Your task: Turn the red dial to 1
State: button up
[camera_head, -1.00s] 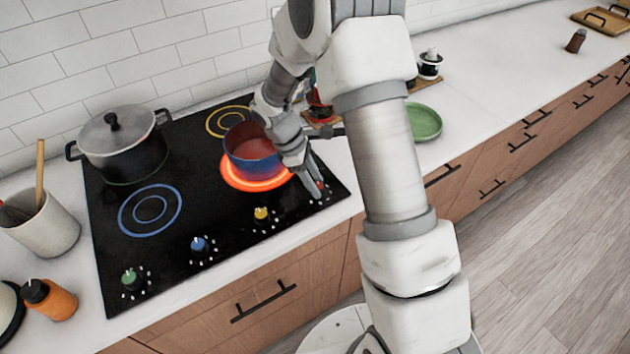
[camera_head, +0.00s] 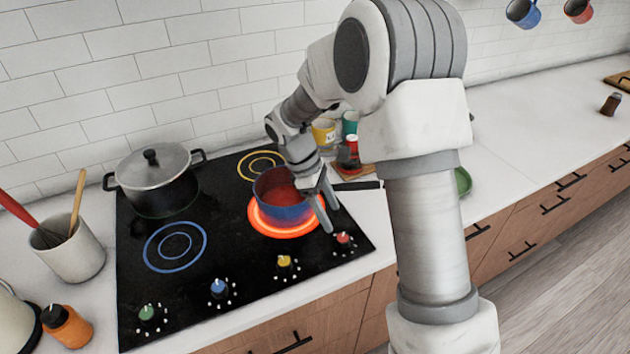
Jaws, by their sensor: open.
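The red dial (camera_head: 343,239) is at the front right corner of the black cooktop (camera_head: 240,312), with small white marks around it. The number it points to is too small to read. My gripper (camera_head: 326,214) is open and empty, pointing down just behind and above the red dial, apart from it. It is close beside the right side of the blue pot (camera_head: 272,209), which has red contents and sits on the glowing orange-red burner (camera_head: 258,225). Whether a finger touches the pot, I cannot tell.
Yellow (camera_head: 284,262), blue (camera_head: 218,288) and green (camera_head: 148,313) dials line the front edge. A lidded pot (camera_head: 153,182) stands at the back left. The blue pot's dark handle (camera_head: 357,185) sticks out right behind my gripper. Jars (camera_head: 324,131) stand by the wall.

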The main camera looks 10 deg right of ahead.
jog(key=v, duration=0.9)
jog(key=shift+r, duration=0.2)
jog(key=shift+w+a, duration=0.1)
jog(key=s+d+r+m+t+y, duration=0.2)
jog(key=s+d+r+m+t, duration=0.15)
jog(key=s+r+m, duration=0.45)
jog(key=s+d+r+m+t+y, duration=0.1)
jog(key=s+m+t, duration=0.1)
jog(key=s, duration=0.5)
jog(key=s+d+r+m+t+y, duration=0.1)
jog(key=s+d+r+m, duration=0.1)
jog(key=s, duration=0.6)
jog(key=shift+s+m+t, duration=0.15)
jog(key=shift+m+t, duration=0.2)
jog(key=shift+m, duration=0.45)
jog(key=shift+d, duration=0.1)
jog(key=c, duration=0.4)
jog(key=shift+o, duration=0.2)
jog(key=shift+a, duration=0.2)
